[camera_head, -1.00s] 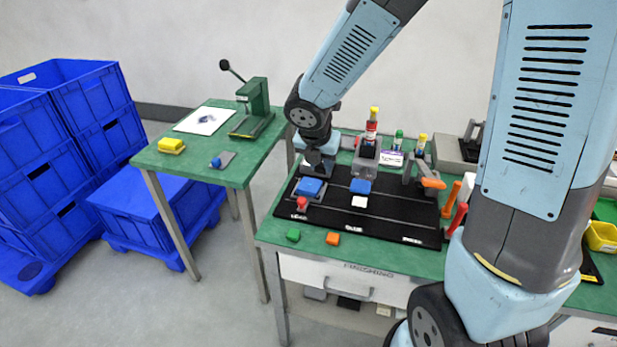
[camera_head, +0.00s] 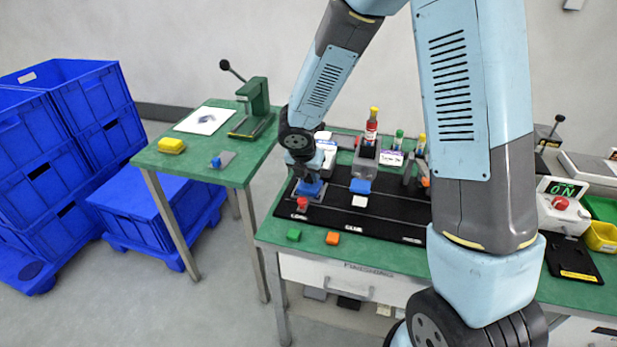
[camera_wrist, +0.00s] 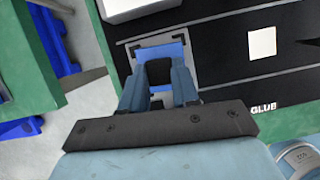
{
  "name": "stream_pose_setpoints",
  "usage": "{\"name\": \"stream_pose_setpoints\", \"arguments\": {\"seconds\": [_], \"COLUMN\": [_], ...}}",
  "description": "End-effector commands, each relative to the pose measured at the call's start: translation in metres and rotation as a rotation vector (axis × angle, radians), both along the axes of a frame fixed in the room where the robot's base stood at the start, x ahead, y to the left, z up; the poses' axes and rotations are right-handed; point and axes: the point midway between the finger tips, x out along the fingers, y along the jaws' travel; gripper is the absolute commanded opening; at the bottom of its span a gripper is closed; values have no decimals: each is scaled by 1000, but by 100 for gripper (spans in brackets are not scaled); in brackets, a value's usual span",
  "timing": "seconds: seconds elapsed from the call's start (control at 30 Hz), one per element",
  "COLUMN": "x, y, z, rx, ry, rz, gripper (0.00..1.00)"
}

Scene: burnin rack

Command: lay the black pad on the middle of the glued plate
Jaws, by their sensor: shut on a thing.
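My gripper (camera_wrist: 160,80) is shut on the black pad (camera_wrist: 160,73), which shows between the two fingertips in the wrist view. A blue plate (camera_wrist: 174,50) lies in a grey nest (camera_wrist: 199,68) directly beneath the pad and fingertips. The pad's upper end overlaps the plate's middle in this view; I cannot tell whether it touches. In the head view my gripper (camera_head: 308,181) is low over the blue plate (camera_head: 311,190) at the left end of the black board, and the pad is hidden there. I cannot see glue on the plate.
The black board (camera_head: 390,213) carries a red button (camera_head: 302,203), a white square (camera_head: 360,201) and another blue block (camera_head: 360,186). Green (camera_head: 294,235) and orange (camera_head: 333,238) blocks lie at the front.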

Motion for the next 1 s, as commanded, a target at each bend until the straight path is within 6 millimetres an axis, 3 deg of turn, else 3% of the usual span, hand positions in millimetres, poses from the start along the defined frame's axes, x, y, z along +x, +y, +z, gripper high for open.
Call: {"name": "stream_pose_setpoints", "arguments": {"seconds": [0.1, 0.67, 0.7, 0.93, 1.0], "x": [-1, -1, -1, -2, -2], "y": [0, 1, 1, 1, 1], "z": [-10, -18, -18, -17, -13], "rx": [1, 1, 1, 1, 1], "ry": [2, 2, 2, 5, 5], "rz": [0, 1, 1, 2, 2], "gripper": [2, 2, 33, 55, 56]}}
